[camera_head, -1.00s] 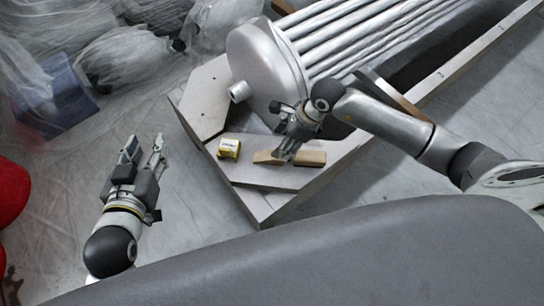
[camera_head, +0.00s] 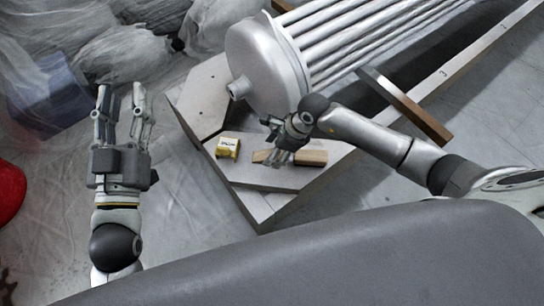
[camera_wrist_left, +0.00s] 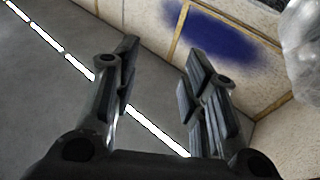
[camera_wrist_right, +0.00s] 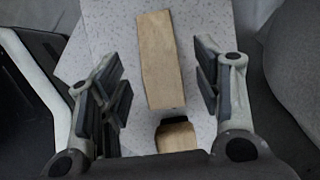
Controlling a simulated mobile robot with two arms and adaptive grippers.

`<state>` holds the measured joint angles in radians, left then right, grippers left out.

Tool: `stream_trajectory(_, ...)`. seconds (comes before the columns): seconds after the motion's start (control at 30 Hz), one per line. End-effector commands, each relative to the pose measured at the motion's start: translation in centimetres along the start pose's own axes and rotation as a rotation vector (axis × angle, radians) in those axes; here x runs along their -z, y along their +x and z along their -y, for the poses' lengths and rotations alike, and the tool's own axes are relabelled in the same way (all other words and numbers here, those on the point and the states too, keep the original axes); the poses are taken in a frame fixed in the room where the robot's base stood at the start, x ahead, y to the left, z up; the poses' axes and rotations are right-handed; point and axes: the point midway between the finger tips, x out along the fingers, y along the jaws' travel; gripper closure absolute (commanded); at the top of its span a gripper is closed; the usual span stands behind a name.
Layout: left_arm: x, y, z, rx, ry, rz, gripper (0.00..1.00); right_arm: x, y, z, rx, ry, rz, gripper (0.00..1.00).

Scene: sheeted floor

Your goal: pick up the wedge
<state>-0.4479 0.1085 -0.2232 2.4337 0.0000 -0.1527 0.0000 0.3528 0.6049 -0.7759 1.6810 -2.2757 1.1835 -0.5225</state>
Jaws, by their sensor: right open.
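A pale wooden piece, which looks like the wedge (camera_wrist_right: 160,60), lies on the speckled grey board and shows between my right fingers in the right wrist view. A shorter wooden piece with a dark end (camera_wrist_right: 177,137) lies nearer the wrist. In the head view, wood shows left (camera_head: 262,156) and right (camera_head: 312,158) of my right gripper (camera_head: 279,150), which partly hides it. My right gripper is open with nothing clamped; its height above the wood is unclear. My left gripper (camera_head: 121,112) is open and empty, left of the board.
A small yellow box (camera_head: 228,147) sits on the board (camera_head: 212,100), left of the wood. A large silver tube bundle (camera_head: 270,65) lies behind it. A flat bar (camera_head: 410,105) sticks out at right. Sheeted bundles (camera_head: 130,60) stand at upper left.

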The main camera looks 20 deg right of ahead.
Motion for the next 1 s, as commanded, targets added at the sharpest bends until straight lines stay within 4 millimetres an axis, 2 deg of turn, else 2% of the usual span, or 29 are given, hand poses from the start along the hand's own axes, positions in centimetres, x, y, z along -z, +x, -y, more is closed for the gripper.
stream_trajectory(0.1,1.6,0.0,-0.2,-0.005,-0.003,-0.095,0.60,0.1,1.2,0.0,0.000,0.002,0.000,0.41)
stream_trajectory(0.3,3.6,-0.2,-0.5,-0.011,-0.007,-0.203,0.60,0.1,2.2,0.0,0.000,0.000,-0.001,0.41)
stream_trajectory(0.63,4.1,-0.3,-0.5,-0.012,-0.008,-0.226,0.60,0.1,2.4,0.0,0.000,0.000,-0.001,0.41)
stream_trajectory(1.0,4.0,-0.3,-0.6,-0.012,-0.008,-0.224,0.60,0.1,2.3,0.0,0.000,0.000,-0.001,0.89)
